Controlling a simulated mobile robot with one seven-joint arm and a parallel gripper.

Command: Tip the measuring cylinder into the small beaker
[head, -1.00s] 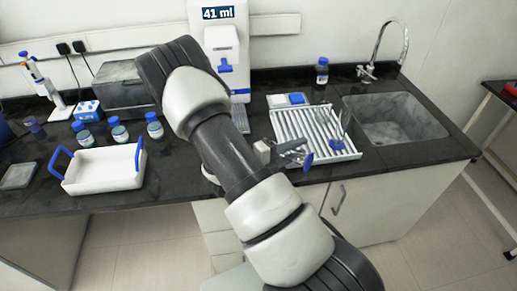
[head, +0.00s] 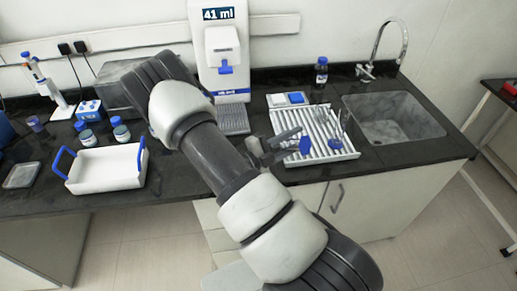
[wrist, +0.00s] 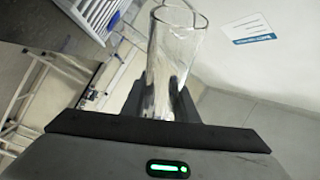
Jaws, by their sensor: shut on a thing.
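My gripper (head: 284,143) is in front of the white drying rack, partly behind my own arm in the head view. In the wrist view my gripper (wrist: 160,92) is shut on a clear glass vessel with a lipped rim, which I take as the measuring cylinder (wrist: 176,42). It looks empty or its contents cannot be made out. In the head view a blue foot, apparently of the measuring cylinder (head: 305,146), shows beside the fingers. I cannot make out the small beaker; my arm hides part of the bench.
The ribbed white drying rack (head: 318,151) stands left of the sink (head: 395,120). A dispenser (head: 222,60) reading 41 ml stands at the back. A white tray with blue handles (head: 105,168) and blue-capped bottles (head: 121,131) are at left.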

